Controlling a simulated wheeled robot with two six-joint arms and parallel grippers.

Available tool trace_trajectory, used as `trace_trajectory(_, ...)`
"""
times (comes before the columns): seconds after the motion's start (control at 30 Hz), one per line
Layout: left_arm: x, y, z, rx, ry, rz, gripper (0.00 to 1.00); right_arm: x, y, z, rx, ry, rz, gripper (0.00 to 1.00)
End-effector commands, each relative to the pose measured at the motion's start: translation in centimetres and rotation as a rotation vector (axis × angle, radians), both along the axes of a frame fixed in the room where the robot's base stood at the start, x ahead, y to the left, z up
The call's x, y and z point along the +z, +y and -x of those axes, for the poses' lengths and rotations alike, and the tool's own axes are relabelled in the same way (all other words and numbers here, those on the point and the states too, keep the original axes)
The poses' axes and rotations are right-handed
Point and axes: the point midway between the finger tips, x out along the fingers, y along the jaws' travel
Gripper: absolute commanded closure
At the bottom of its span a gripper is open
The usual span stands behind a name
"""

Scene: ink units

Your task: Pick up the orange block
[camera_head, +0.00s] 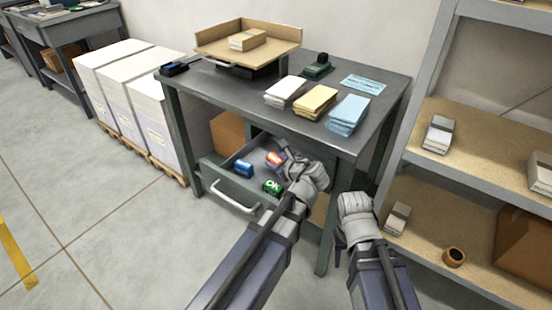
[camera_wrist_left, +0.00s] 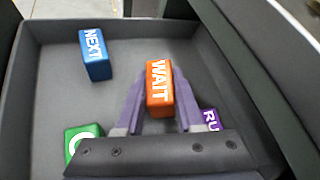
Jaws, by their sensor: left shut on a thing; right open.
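The orange block (camera_wrist_left: 159,90), marked WAIT, is in the open drawer (camera_wrist_left: 50,110). My left gripper (camera_wrist_left: 160,106) is shut on it, one finger on each side. In the head view the orange block (camera_head: 275,158) shows at the tip of my left gripper (camera_head: 290,168), which reaches into the drawer; the hand hides part of it. I cannot tell whether the block touches the drawer floor. My right gripper (camera_head: 356,218) is open and empty, to the right of the drawer and in front of the shelf.
In the drawer are a blue block (camera_wrist_left: 96,54) marked NEXT, a green block (camera_wrist_left: 82,138) and a partly hidden purple block (camera_wrist_left: 209,120). The desk top (camera_head: 235,88) above carries paper stacks and a tray (camera_head: 215,45). A shelf (camera_head: 480,130) stands at right.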

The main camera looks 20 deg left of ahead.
Motion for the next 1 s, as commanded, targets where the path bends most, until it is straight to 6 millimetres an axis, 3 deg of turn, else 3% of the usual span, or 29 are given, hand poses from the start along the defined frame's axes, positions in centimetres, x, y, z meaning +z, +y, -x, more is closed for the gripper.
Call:
trace_trajectory(0.53,4.8,0.1,-0.1,0.002,0.0,0.0,1.0,4.8,0.1,0.0,-0.002,0.002,-0.006,0.5)
trace_trajectory(1.0,12.3,0.1,-0.2,0.008,-0.001,0.0,1.0,12.3,0.1,0.1,-0.002,0.002,-0.007,0.5)
